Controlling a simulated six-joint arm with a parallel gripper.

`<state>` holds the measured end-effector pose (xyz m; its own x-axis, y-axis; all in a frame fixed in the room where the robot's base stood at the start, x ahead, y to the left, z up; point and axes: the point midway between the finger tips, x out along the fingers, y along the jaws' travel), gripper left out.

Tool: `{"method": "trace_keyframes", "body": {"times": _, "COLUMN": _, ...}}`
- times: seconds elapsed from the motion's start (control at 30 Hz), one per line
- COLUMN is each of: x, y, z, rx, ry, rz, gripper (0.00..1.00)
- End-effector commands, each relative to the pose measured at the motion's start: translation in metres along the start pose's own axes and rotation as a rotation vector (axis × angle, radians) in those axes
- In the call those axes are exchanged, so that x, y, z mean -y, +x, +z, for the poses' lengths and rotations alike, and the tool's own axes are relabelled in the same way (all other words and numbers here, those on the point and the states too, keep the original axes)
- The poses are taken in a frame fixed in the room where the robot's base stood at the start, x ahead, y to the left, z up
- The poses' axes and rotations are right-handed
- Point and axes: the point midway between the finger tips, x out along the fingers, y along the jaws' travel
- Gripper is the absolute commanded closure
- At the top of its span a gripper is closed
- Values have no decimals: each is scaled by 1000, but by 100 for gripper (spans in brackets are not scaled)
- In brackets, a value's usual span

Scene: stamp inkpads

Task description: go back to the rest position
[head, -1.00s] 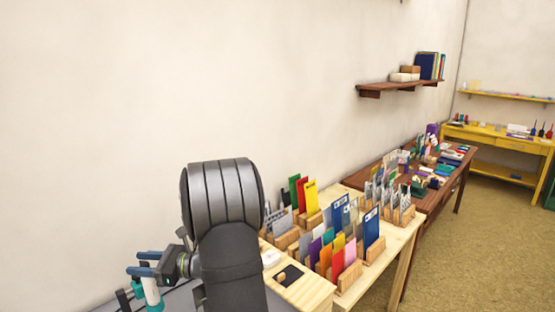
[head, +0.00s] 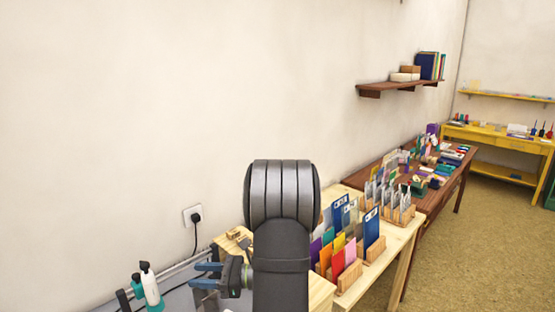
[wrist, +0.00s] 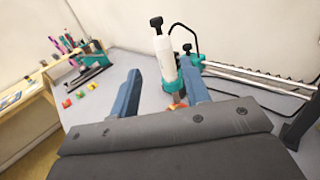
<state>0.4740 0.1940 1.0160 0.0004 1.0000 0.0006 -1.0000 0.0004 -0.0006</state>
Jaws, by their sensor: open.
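My gripper (head: 208,275) is at the lower left in the head view, with its two blue fingers apart and nothing between them. In the wrist view my gripper (wrist: 160,98) also shows open and empty over the grey table top. No inkpad can be made out clearly.
A light wooden table (head: 398,272) with colored cards in wooden holders is to the right of my arm. Small colored blocks (wrist: 78,93) lie on the grey table (wrist: 108,92) at left in the wrist view. A wall socket with a plug (head: 194,216) is behind.

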Motion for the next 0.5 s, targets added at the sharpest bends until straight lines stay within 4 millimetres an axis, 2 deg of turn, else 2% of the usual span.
{"method": "trace_keyframes", "body": {"times": 0.13, "x": 0, "y": -25, "z": 0, "rx": 0, "ry": 1, "rz": -3, "gripper": 57}}
{"method": "trace_keyframes", "body": {"times": 0.2, "x": -8, "y": -10, "z": 1, "rx": -35, "ry": -35, "rz": 64, "gripper": 57}}
{"method": "trace_keyframes", "body": {"times": 0.5, "x": -38, "y": 27, "z": 1, "rx": -178, "ry": -196, "rz": 310, "gripper": 57}}
